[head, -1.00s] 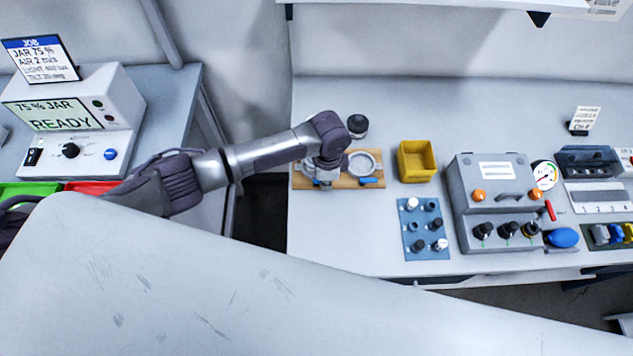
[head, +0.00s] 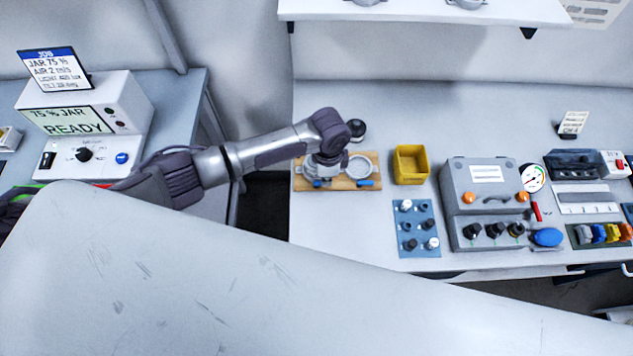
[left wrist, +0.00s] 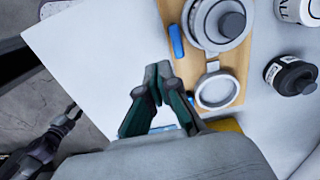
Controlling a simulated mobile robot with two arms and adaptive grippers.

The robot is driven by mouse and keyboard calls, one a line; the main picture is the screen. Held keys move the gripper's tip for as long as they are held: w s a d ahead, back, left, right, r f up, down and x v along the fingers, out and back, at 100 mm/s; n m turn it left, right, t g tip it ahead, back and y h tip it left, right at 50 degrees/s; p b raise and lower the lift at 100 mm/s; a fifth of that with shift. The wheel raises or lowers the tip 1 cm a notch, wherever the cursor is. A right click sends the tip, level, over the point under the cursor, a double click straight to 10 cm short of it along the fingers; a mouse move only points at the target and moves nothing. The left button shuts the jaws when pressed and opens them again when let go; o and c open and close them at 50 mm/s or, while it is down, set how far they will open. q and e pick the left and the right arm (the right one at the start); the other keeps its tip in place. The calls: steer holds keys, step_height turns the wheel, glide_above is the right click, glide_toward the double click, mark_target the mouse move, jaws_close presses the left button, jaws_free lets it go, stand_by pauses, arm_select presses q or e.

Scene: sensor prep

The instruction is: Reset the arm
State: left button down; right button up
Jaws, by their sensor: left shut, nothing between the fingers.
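My left gripper (head: 322,172) is low over the near left part of a wooden board (head: 342,184) in the head view. In the left wrist view its fingers (left wrist: 158,76) are shut together, with nothing between them. They are beside the board (left wrist: 248,58), over the white tabletop. A ring fixture (left wrist: 215,90) and a larger round part with a dark knob (left wrist: 218,22) sit on the board. The ring also shows in the head view (head: 361,165). A dark gripper-like part (left wrist: 72,116), apparently my right gripper, shows at lower left; its jaws are unclear.
A dark-lidded jar (head: 357,129) stands behind the board. A yellow bin (head: 411,165), a blue pad with knobs (head: 416,228) and a grey control box (head: 487,200) stand to the right. A shelf (head: 420,12) is above. A READY display unit (head: 85,125) is left.

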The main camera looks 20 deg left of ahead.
steer(key=shift+r, duration=0.35)
stand_by(0.3)
